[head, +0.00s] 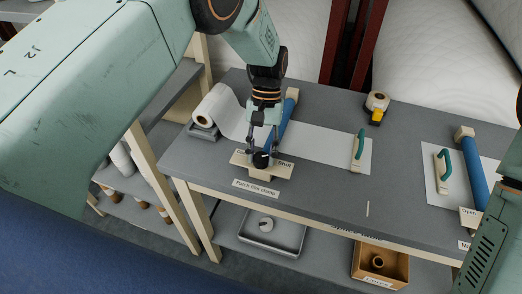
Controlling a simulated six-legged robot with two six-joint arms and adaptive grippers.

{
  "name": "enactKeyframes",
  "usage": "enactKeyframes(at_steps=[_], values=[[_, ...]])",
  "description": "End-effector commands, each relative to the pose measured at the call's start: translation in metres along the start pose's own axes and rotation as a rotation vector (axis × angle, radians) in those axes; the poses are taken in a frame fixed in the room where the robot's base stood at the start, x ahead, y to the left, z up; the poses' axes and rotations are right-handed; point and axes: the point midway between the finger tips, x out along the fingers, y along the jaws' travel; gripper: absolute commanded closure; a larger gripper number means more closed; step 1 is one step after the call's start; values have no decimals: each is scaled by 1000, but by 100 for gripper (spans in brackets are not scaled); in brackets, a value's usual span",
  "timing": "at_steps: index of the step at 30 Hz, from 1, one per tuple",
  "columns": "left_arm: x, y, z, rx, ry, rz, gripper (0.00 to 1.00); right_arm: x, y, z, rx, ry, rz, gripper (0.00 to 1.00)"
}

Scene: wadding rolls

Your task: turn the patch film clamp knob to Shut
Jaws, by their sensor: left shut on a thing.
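The patch film clamp knob (261,160) is a small dark knob on a cream plate (270,173) near the front left of the grey table. The plate carries a label ending in "Shut" on its right; its left wording is mostly covered. A sign (256,188) reading "Patch film clamp" is below it. My left gripper (261,150) points down from above and is shut on the knob. The knob's exact pointing direction is too small to tell. The blue clamp bar (276,132) lies just behind, across the white film (310,145). My right gripper is not visible.
A white film roll (214,110) sits at the table's left end. A green handle (358,148) stands on the film. A tape dispenser (377,106) is at the back. Another blue bar (472,170) is at right. The table's front middle is mostly clear.

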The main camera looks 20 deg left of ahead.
Motion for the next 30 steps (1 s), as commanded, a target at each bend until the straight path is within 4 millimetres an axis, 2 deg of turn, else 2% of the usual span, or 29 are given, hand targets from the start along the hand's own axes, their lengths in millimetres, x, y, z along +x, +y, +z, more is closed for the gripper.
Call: enactKeyframes(at_steps=[12, 30], values=[[0, 2, 1, 194, -1, -81, 95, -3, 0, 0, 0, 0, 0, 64], [0, 1, 0, 230, -1, -96, 95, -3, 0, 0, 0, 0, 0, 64]])
